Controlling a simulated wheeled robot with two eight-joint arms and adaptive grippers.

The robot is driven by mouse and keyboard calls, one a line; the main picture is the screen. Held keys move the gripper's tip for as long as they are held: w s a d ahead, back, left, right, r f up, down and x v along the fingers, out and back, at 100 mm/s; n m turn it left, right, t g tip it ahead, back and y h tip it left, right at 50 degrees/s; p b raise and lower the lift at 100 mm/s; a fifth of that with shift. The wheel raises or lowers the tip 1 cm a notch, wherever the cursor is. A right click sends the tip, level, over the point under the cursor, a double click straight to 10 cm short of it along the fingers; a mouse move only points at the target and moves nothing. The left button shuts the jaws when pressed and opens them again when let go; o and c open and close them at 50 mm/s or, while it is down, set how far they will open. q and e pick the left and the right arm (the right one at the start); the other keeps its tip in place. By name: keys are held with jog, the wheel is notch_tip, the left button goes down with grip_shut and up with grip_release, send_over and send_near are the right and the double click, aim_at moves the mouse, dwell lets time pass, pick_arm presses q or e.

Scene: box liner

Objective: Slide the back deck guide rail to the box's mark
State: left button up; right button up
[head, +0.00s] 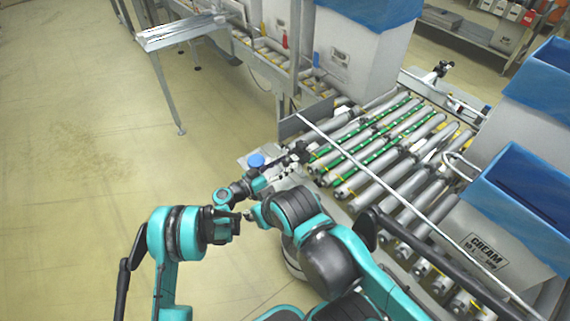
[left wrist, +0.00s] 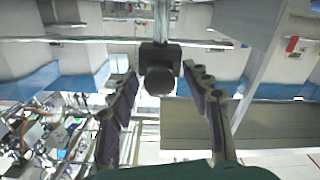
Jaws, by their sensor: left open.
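A long thin pale metal rail (head: 380,182) runs diagonally over the roller deck (head: 345,188), and I take it for the guide rail. My left gripper (head: 297,154) is at the deck's left edge, below the rail's upper end, small and partly lost among dark parts. In the left wrist view my left gripper (left wrist: 160,88) is open, its two fingers on either side of a black block with a round knob (left wrist: 160,80). I cannot tell whether the fingers touch it. A grey box (head: 480,232) with a blue liner is marked CREAM.
Another blue-lined box (head: 362,50) stands beyond the deck. A blue round cap (head: 256,160) is near my left wrist. A metal roller stand (head: 180,32) is at the upper left. The floor (head: 85,130) on the left is clear.

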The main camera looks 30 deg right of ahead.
pick_arm(q)
jog(key=a, duration=1.1)
jog(key=shift+s+a, duration=0.35)
jog(key=shift+s, duration=0.1)
